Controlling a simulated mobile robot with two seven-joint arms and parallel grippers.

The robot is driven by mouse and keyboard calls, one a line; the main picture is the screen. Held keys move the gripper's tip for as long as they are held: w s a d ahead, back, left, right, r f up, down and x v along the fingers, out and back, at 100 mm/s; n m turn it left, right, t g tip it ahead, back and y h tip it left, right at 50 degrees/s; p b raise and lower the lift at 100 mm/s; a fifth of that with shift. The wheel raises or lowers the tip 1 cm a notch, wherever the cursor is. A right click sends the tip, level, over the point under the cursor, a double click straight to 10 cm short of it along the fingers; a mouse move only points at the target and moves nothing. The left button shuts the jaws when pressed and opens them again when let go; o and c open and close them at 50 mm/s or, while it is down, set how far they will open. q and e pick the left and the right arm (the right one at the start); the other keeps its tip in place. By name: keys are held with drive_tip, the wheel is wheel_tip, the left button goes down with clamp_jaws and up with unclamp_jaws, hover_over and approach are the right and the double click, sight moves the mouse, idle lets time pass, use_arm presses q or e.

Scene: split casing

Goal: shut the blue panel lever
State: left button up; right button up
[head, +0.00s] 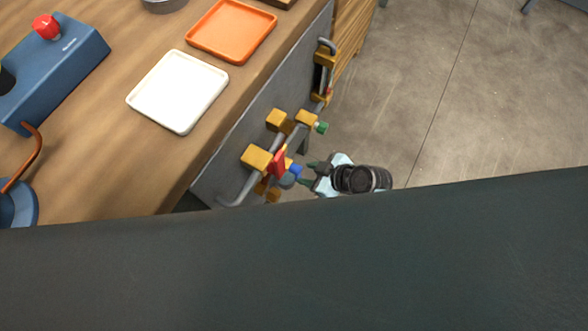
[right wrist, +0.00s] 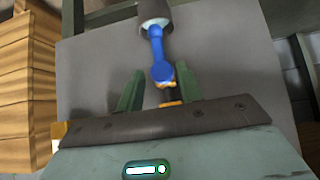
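The blue lever (head: 295,170) sits on a valve on the upright grey panel at the table's side. In the right wrist view the blue lever (right wrist: 158,50) hangs from a grey pipe, its rounded end reaching down between my fingers. My right gripper (head: 307,173) is in front of the lever in the head view. In the right wrist view its two green fingers (right wrist: 159,88) stand apart, one on each side of the lever's end, with gaps visible. I cannot tell the lever's exact angle to its pipe in the head view. My left gripper is out of view.
A red lever (head: 279,161) is close beside the blue one, and a green lever (head: 321,127) is farther up. Yellow blocks (head: 256,158) and pipes stick out from the panel (head: 222,168). The floor (head: 450,110) at right is clear. A wooden crate (right wrist: 28,90) stands left in the wrist view.

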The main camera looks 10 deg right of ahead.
sight(295, 172)
drive_tip(key=b+x, duration=0.1)
drive_tip(key=x, duration=0.5)
drive_tip(key=shift+w+a+f+b, duration=0.1)
drive_tip(key=shift+a+f+b, duration=0.05)
drive_tip(key=shift+b, duration=0.2)
clamp_jaws()
